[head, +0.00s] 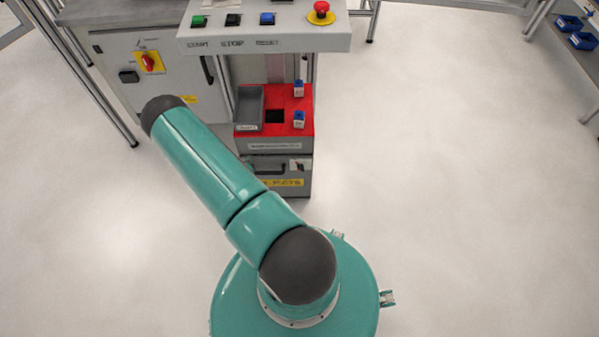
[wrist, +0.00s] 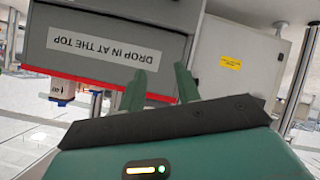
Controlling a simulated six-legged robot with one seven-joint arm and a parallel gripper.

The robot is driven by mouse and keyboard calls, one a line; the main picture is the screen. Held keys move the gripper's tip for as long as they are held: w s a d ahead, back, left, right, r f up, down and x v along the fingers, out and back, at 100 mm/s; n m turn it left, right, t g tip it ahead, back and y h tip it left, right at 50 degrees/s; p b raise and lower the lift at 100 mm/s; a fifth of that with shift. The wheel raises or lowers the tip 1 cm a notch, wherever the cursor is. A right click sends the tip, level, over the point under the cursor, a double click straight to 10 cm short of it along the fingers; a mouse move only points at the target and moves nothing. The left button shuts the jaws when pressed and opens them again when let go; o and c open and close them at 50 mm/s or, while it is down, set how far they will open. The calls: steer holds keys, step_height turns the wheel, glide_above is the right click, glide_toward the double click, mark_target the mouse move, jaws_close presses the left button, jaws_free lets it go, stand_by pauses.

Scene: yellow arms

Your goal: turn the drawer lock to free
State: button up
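The grey drawer unit (head: 265,165) stands below the red-topped box in the head view. A dark handle and a yellow label (head: 283,183) show on its front. A small pale plate (head: 299,165) sits at the front's upper right; it may carry the lock, but it is too small to tell, and its setting cannot be read. In the wrist view my gripper (wrist: 161,82) has two green fingers spread apart with nothing between them. They point toward a grey panel with an upside-down "DROP IN AT THE TOP" label (wrist: 104,49). No lock is clear in that view.
The red top (head: 290,95) holds a grey tray (head: 248,108) and two small blue-capped pieces. A button panel (head: 265,30) with a red emergency stop overhangs it. A cabinet (head: 150,70) with a red rotary switch stands at left.

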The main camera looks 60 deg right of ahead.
steer(key=s+d+f+h, duration=0.1)
steer(key=s+f+h, duration=0.1)
steer(key=s+f, duration=0.55)
steer(key=n+g+h, duration=0.1)
steer(key=n+h, duration=0.1)
glide_toward(300, 170)
steer(key=x, duration=0.9)
steer(key=shift+f, duration=0.1)
jaws_close()
